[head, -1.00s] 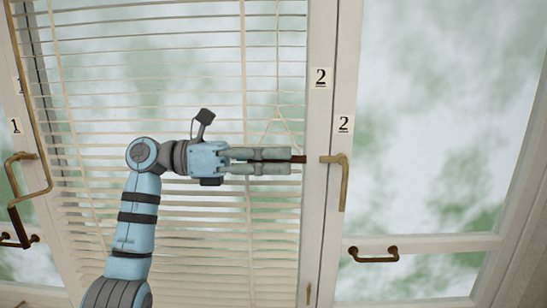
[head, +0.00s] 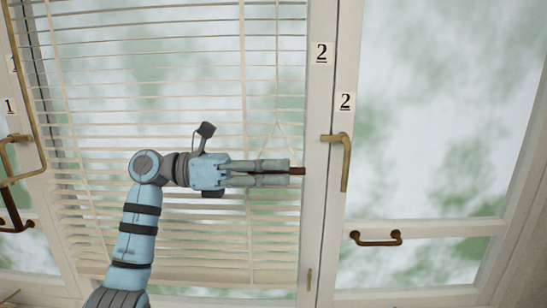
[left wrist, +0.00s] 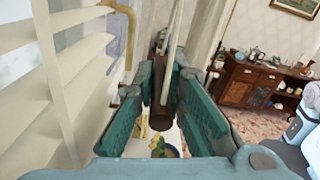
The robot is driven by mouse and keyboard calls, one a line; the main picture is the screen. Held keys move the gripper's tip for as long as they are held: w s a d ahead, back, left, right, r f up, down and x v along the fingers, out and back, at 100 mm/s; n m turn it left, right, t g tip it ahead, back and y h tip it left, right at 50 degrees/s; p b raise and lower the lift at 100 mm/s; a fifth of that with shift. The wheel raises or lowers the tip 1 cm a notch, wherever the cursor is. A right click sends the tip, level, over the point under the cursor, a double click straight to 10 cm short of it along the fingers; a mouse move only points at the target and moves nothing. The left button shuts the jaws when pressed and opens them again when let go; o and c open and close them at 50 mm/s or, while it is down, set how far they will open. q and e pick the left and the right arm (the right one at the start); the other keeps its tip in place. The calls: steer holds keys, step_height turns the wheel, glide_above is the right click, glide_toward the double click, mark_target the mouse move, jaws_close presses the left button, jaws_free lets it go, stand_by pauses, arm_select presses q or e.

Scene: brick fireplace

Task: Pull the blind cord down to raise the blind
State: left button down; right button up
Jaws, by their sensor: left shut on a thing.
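My left gripper (head: 290,172) is shut on the brown handle (head: 298,171) of the blind cord, in front of the right part of the blind. The pale cord (head: 277,90) runs up from a forked loop above the fingers. In the left wrist view the brown handle (left wrist: 164,85) lies between the two fingers (left wrist: 164,100), with the cord (left wrist: 174,35) leading away from it. The white slatted blind (head: 200,270) hangs over the middle window, its lower slats closer together than the upper ones. My right gripper is not in view.
A window frame post with a brass handle (head: 345,160) stands just right of my gripper. Another brass pull (head: 376,239) is lower right. The left wrist view shows slats close on the left and a wooden cabinet (left wrist: 250,85) farther off at right.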

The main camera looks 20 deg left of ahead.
arm_select(q)
step_height(320, 180, down, 32)
steer(key=b, duration=1.8)
steer(key=shift+b, duration=0.4)
steer(key=shift+r, duration=0.1)
steer(key=c, duration=1.7)
jaws_free()
steer(key=shift+o, duration=0.3)
steer(key=shift+w, duration=0.1)
steer(key=v, duration=1.2)
steer(key=shift+s, duration=0.25)
